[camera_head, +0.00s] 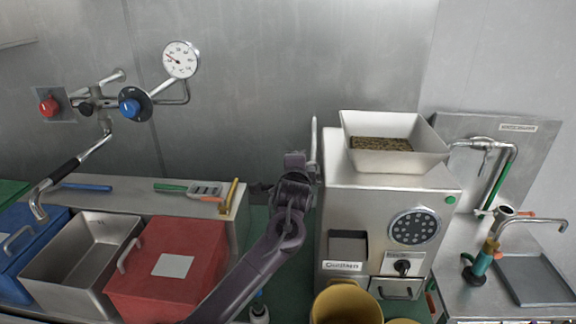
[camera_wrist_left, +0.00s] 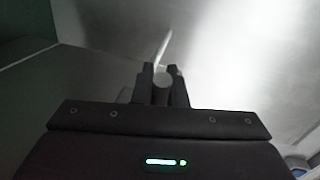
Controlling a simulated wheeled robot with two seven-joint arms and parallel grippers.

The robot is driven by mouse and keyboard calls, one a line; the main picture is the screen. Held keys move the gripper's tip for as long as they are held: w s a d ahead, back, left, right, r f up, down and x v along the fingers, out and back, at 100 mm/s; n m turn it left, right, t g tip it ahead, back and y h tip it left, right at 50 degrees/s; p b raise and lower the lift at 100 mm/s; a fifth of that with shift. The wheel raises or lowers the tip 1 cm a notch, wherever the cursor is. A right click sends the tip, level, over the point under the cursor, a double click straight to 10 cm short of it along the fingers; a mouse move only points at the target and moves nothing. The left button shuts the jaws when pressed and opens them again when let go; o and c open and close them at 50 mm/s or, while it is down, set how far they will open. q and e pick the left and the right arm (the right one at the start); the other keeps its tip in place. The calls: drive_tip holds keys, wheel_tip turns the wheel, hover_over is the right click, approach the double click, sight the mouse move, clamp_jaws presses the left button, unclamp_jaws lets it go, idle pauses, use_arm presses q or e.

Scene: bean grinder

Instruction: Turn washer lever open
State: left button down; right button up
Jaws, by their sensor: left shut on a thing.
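My left gripper (camera_head: 298,165) is beside the left wall of the steel grinder, its arm reaching up from the bottom. It is shut on a thin pale lever (camera_head: 313,138), which stands nearly upright and rises above the jaws. In the left wrist view the pale lever (camera_wrist_left: 163,50) leans slightly to the right at its tip, between the two dark fingers (camera_wrist_left: 162,85). The lever's lower end and mounting are hidden by the gripper. My right gripper is not in view.
The grinder (camera_head: 390,215) carries a hopper (camera_head: 395,160) of beans close on the right. A yellow bucket (camera_head: 345,303) stands below it. Red (camera_head: 170,270) and steel (camera_head: 80,260) bins are at left.

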use_arm(q)
drive_tip(key=shift+f, duration=0.2)
drive_tip(key=c, duration=1.5)
unclamp_jaws()
drive_tip(key=shift+r, duration=0.1)
drive_tip(key=shift+o, duration=0.2)
use_arm(e)
drive_tip(key=shift+s+d, duration=0.3)
drive_tip(key=shift+d, duration=0.15)
use_arm(q)
drive_tip(key=shift+s, duration=0.15)
use_arm(e)
drive_tip(key=shift+f, duration=0.1)
use_arm(q)
drive_tip(key=s+r+b, duration=0.1)
drive_tip(key=s+b, duration=0.1)
drive_tip(key=s, duration=0.5)
drive_tip(key=shift+s+a+r, duration=0.2)
drive_tip(key=shift+s, duration=0.05)
use_arm(e)
drive_tip(key=shift+w+a+f, duration=0.1)
drive_tip(key=shift+a+f, duration=0.15)
drive_tip(key=shift+f, duration=0.25)
drive_tip(key=shift+a+f, duration=0.2)
drive_tip(key=shift+f, duration=0.25)
